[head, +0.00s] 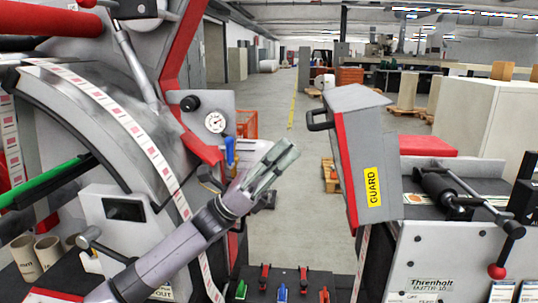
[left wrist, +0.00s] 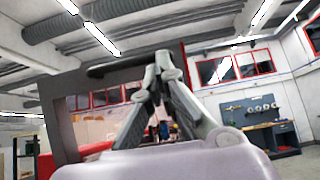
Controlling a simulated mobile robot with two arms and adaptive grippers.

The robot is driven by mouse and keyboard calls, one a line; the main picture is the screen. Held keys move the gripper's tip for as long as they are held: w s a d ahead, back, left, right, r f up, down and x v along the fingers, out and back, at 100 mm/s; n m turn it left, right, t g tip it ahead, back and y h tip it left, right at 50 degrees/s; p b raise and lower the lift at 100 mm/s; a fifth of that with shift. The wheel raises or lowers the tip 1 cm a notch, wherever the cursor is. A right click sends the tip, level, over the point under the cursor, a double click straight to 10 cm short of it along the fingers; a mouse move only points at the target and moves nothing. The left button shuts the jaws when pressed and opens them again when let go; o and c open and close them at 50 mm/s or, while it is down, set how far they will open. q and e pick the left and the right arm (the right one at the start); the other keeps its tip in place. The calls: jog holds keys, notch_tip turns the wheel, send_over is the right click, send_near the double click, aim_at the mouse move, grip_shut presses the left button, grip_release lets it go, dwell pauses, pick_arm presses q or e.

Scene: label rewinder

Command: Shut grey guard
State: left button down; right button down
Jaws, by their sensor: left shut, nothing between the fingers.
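The grey guard (head: 378,150) is a box-like panel with a red edge and a yellow GUARD label, standing raised and tilted on the right-hand machine. Its black handle (head: 320,119) sticks out from its upper left side. My left gripper (head: 289,151) is shut and empty, left of the guard and a little below the handle, with a visible gap in the head view. In the left wrist view my shut fingers (left wrist: 164,62) point up, with a dark bar (left wrist: 115,66) beside their tips; contact cannot be told. My right gripper is not in view.
The left machine has a striped label web (head: 130,125), a gauge (head: 215,122) and a red frame. Right of the guard are a black roller (head: 450,190) and a red-knobbed lever (head: 497,270). Small coloured tools (head: 282,290) lie below. An open aisle lies behind.

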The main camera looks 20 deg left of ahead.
pick_arm(q)
jog(key=p+x, duration=0.1)
jog(key=x, duration=0.2)
jog(key=shift+w+d+r, duration=0.1)
jog(key=shift+d+r, duration=0.1)
